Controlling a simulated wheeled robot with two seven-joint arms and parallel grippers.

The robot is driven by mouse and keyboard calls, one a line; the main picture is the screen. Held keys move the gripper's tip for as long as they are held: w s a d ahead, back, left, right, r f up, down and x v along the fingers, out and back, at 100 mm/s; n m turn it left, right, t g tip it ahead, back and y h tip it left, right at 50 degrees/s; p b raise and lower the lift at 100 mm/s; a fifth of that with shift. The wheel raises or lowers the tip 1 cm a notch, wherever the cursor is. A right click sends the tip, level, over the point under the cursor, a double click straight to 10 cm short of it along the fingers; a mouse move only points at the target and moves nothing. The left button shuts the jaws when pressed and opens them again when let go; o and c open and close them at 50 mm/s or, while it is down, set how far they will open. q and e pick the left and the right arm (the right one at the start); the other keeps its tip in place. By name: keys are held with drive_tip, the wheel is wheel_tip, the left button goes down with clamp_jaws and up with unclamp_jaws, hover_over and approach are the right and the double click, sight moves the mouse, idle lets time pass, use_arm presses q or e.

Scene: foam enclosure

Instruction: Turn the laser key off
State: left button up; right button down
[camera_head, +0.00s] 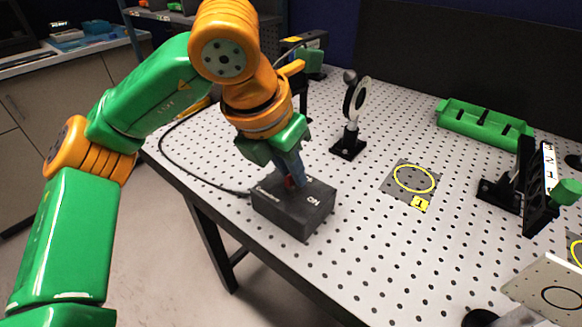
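A dark grey laser control box (294,216) sits near the front left edge of the perforated table, with white lettering on top that includes "ON". A small red part (290,181) shows on its top, where the key is. My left gripper (289,176) points down directly over this spot, its fingers at the box top. The fingers hide most of the key, and I cannot tell whether they are closed on it or which way it is turned. My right gripper is not in view.
The perforated optical table (370,230) is mostly clear around the box. A round optic on a post (352,120) stands behind it. A yellow ring marking (414,178), a green tray (485,126) and a black mount (530,190) lie to the right. A black cable (185,180) runs left from the box.

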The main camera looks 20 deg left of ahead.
use_arm(q)
drive_tip(key=shift+o, duration=1.1)
drive_tip(key=v, duration=0.7)
drive_tip(key=shift+p, duration=0.45)
